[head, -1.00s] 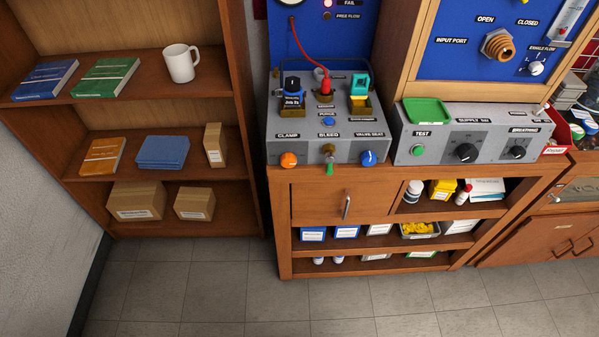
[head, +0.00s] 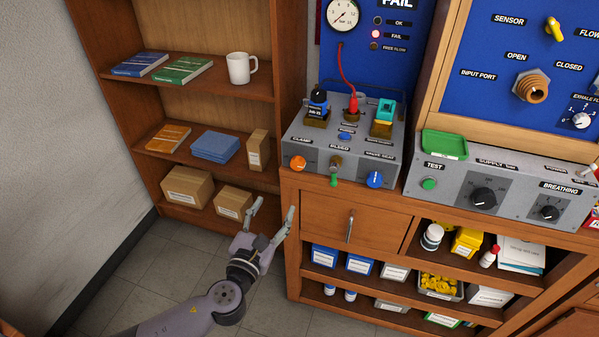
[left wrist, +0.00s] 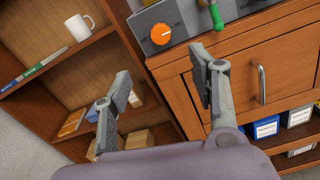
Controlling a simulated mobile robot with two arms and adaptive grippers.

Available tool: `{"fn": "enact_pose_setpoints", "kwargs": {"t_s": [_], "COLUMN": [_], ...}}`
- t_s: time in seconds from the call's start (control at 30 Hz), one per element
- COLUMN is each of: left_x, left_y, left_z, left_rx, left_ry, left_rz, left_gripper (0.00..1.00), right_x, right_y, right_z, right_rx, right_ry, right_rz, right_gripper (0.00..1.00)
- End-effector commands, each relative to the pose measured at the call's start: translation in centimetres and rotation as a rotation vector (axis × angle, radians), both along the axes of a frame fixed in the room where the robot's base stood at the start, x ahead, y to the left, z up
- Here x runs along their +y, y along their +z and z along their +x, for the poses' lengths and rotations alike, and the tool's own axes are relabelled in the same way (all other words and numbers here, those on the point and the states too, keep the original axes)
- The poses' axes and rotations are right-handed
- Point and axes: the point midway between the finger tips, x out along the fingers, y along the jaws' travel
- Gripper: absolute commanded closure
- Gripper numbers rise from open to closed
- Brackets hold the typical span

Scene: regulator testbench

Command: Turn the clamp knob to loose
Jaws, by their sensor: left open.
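The clamp knob is an orange round knob (head: 298,163) at the left of the grey test box's (head: 345,150) front face, under the CLAMP label. It also shows in the left wrist view (left wrist: 161,34), with a white pointer mark on it. My left gripper (head: 271,212) is open and empty, below and to the left of the knob, in front of the shelf and cabinet edge. In the left wrist view its two fingers (left wrist: 160,88) are spread, with the knob beyond and above them. My right gripper is in neither view.
A green-tipped bleed lever (head: 334,178) and a blue knob (head: 375,179) are right of the clamp knob. The wooden cabinet (head: 330,212) with a drawer handle stands below. The bookshelf (head: 278,120) is on the left. The floor in front is clear.

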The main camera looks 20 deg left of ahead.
Motion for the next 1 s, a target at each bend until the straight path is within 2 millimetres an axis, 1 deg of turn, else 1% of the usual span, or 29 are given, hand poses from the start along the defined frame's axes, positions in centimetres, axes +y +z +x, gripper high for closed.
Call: {"fn": "enact_pose_setpoints", "kwargs": {"t_s": [0.1, 0.2, 0.5, 0.6, 0.7, 0.8, 1.0], "left_x": [-0.1, -0.2, -0.4, -0.4, -0.5, -0.5, -0.6], "left_y": [0.3, 0.3, 0.1, 0.0, 0.0, -0.1, -0.1], "left_z": [2.3, 4.6, 11.1, 12.9, 14.3, 15.3, 16.1], "left_rx": [-0.002, -0.002, 0.0, 0.001, 0.001, 0.002, 0.003], "left_ry": [0.002, 0.002, 0.002, 0.001, 0.0, 0.001, 0.0], "left_rz": [-0.003, -0.004, -0.006, -0.006, -0.007, -0.007, -0.007], "left_gripper": [0.46, 0.46, 0.46, 0.46, 0.46, 0.46, 0.46], "right_x": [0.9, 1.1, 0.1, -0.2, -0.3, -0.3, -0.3], "right_y": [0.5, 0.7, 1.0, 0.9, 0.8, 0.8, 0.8], "right_z": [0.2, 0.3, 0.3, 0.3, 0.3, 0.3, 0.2], "right_rx": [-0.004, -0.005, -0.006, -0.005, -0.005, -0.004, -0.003], "right_ry": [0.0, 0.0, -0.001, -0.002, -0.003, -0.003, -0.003], "right_rz": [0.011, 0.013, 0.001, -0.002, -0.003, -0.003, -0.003], "right_gripper": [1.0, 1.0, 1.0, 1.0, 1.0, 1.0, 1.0]}}
